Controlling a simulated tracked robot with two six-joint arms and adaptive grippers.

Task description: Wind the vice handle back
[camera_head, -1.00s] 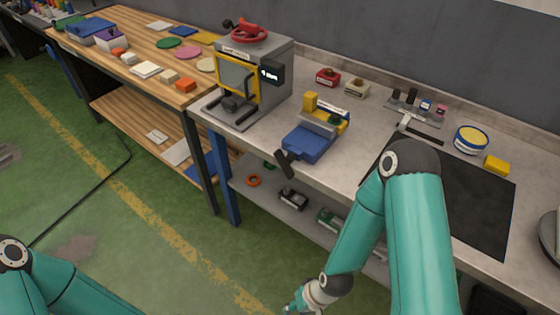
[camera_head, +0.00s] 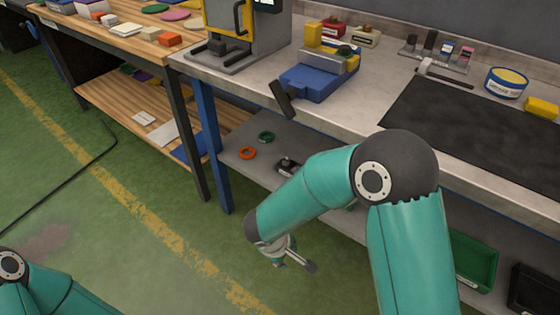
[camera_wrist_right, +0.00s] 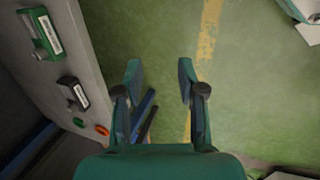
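The blue vice (camera_head: 318,82) with a yellow block on it stands at the front edge of the grey bench in the head view. Its black handle (camera_head: 282,99) sticks out past the edge, tilted. My right gripper (camera_head: 296,262) hangs over the floor, below and apart from the handle; it is small and partly hidden there. In the right wrist view my right gripper (camera_wrist_right: 160,82) is open, fingers wide apart, with nothing between them but the view of floor and a blue bench leg. The vice is not in the wrist view. My left arm shows at lower left; its gripper is out of view.
The lower shelf holds an orange ring (camera_head: 247,153), a green ring (camera_head: 267,137), a dark box (camera_head: 288,166) and a green bin (camera_head: 473,262). A grey machine (camera_head: 262,40) stands left of the vice. Green floor (camera_head: 150,225) before the bench is clear.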

